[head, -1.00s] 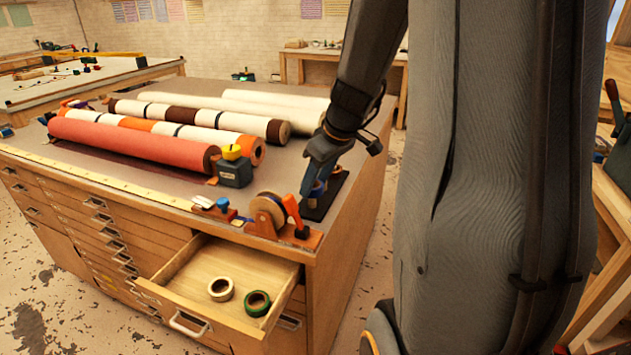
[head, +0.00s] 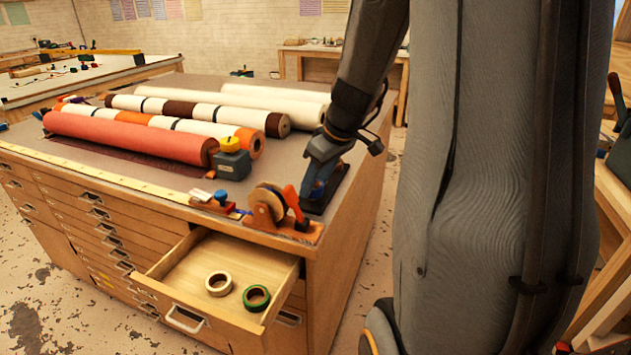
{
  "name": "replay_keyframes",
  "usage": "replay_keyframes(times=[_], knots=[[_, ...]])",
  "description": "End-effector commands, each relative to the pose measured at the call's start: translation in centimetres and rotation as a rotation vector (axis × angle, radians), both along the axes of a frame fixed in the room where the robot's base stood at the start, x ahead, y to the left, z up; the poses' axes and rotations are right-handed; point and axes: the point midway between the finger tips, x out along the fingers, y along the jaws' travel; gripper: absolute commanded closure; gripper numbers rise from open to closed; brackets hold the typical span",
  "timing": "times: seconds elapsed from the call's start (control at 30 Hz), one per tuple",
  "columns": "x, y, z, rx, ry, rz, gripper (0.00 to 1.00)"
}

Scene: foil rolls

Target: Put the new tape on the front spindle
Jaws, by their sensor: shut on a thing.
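My gripper (head: 317,186) reaches down at the near right corner of the cabinet top, beside the tape dispenser. It is shut on a small blue thing, mostly hidden by the fingers; I cannot tell whether it is a tape roll. A dark flat piece (head: 334,190) lies under and behind the gripper. The tape dispenser (head: 300,233) has a wooden base, an orange handle and a brownish round roll or wheel (head: 265,205). A cream tape roll (head: 219,284) and a green tape roll (head: 256,298) lie in the open drawer (head: 190,268). The spindles are not clearly visible.
Long foil rolls (head: 130,138) lie across the cabinet top. A dark block with a yellow top (head: 231,160) stands before their right ends. A small tool with a blue knob (head: 219,200) sits left of the dispenser. A long ruler (head: 90,170) runs along the front edge.

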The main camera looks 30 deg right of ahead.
Motion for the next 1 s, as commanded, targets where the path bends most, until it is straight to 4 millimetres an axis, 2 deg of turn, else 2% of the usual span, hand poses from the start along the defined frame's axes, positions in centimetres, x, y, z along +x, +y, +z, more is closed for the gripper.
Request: replay_keyframes(times=[0.37, 1.0], knots=[[0.0, 0.0, 0.0, -0.001, 0.000, 0.000, 0.79], [0.0, 0.0, -1.3, -0.001, 0.000, 0.000, 0.79]])
